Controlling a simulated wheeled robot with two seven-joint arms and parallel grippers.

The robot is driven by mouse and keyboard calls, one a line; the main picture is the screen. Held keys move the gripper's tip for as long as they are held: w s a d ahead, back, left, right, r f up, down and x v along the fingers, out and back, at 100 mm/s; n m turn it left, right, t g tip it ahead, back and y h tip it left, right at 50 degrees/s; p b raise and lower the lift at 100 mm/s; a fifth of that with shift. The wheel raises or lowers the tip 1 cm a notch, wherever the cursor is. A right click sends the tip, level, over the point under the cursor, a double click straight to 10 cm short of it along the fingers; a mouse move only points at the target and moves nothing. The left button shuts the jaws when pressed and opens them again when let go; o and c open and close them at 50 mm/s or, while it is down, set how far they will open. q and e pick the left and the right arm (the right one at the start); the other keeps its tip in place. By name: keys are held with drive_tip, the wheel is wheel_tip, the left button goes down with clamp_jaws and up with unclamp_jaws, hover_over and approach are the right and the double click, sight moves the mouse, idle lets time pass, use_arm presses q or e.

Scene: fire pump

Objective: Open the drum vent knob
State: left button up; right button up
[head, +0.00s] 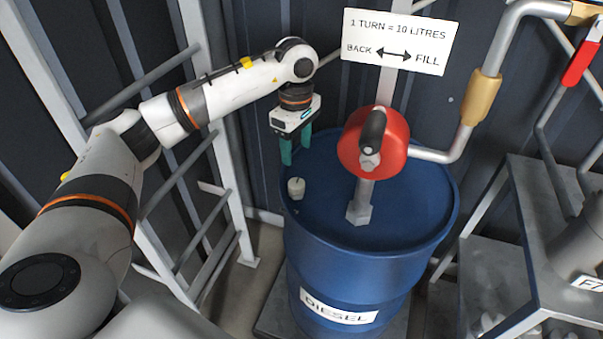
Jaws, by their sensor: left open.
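The drum vent knob (296,188) is a small whitish cap on the left part of the top of a blue diesel drum (345,275). My left gripper (296,158) has green fingers pointing down. It is open and empty, above and slightly behind the knob in the picture, and apart from it. The exact height of the fingertips over the drum top is hard to tell. My right gripper is not in view.
A red rotary pump (374,142) with a black crank handle stands on the drum, right of the knob. A grey pipe (478,110) runs from it to the upper right. A sign (400,40) hangs behind. A grey metal stand (545,200) is at right, a ladder-like frame (205,150) at left.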

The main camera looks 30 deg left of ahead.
use_arm(q)
hover_over(297, 183)
drive_tip(key=f, duration=0.5)
drive_tip(key=shift+s+a+f+p, duration=0.1)
drive_tip(key=shift+s+p, duration=0.1)
drive_tip(key=shift+p, duration=0.15)
wheel_tip(297, 183, down, 4)
drive_tip(key=shift+w+f, duration=0.1)
drive_tip(key=shift+w, duration=0.05)
drive_tip(key=shift+f, duration=0.6)
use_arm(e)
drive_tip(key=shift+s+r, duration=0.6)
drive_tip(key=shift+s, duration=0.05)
use_arm(q)
drive_tip(key=c, duration=1)
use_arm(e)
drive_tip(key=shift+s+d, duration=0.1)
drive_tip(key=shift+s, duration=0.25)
